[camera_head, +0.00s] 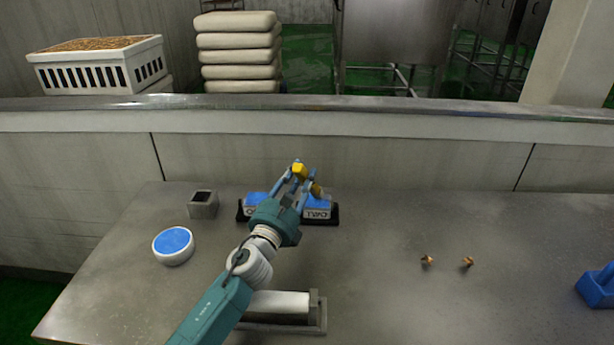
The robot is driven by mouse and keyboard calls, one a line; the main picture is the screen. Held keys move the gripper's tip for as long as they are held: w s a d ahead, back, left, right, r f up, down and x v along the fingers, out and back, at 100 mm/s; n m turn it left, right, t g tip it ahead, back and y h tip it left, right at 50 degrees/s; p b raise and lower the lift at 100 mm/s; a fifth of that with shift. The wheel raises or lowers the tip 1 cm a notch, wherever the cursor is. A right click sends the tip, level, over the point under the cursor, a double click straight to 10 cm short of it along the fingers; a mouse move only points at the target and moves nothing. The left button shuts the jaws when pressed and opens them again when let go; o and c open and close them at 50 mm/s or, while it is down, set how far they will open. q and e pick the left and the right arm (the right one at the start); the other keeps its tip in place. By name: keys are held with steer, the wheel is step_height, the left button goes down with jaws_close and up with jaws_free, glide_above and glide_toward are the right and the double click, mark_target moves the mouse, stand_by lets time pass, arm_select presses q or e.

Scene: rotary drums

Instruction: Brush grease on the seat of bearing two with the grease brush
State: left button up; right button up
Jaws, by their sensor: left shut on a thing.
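My left gripper (300,182) is raised over the back middle of the metal bench and shut on a yellow-handled tool, probably the grease brush (299,170). Its bristles cannot be made out. Behind and below the gripper, two blue blocks with pale labelled fronts, probably the bearings, sit in a black holder (336,216). The right block (318,207) shows lettering I cannot read surely; the left block (254,200) is partly hidden by my gripper. Whether the brush touches a block cannot be told. A round white tub with a blue top (173,241), perhaps grease, stands at left. My right gripper is not in view.
A grey open-topped square holder (203,208) stands at the back left. A pale roller in a metal frame (285,303) lies at the front, partly behind my arm. Two small brass fittings (427,260) (468,262) and a blue container (598,288) are at right.

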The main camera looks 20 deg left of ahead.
arm_select(q)
steer(key=shift+s+a+f, duration=0.1)
steer(key=shift+s+a, duration=0.05)
steer(key=shift+a, duration=0.2)
steer(key=shift+r+p, duration=0.65)
steer(key=shift+r, duration=0.05)
step_height(320, 180, up, 5)
steer(key=p, duration=0.4)
steer(key=shift+f, duration=0.15)
step_height(320, 180, up, 3)
steer(key=p, duration=0.3)
steer(key=shift+f, duration=0.1)
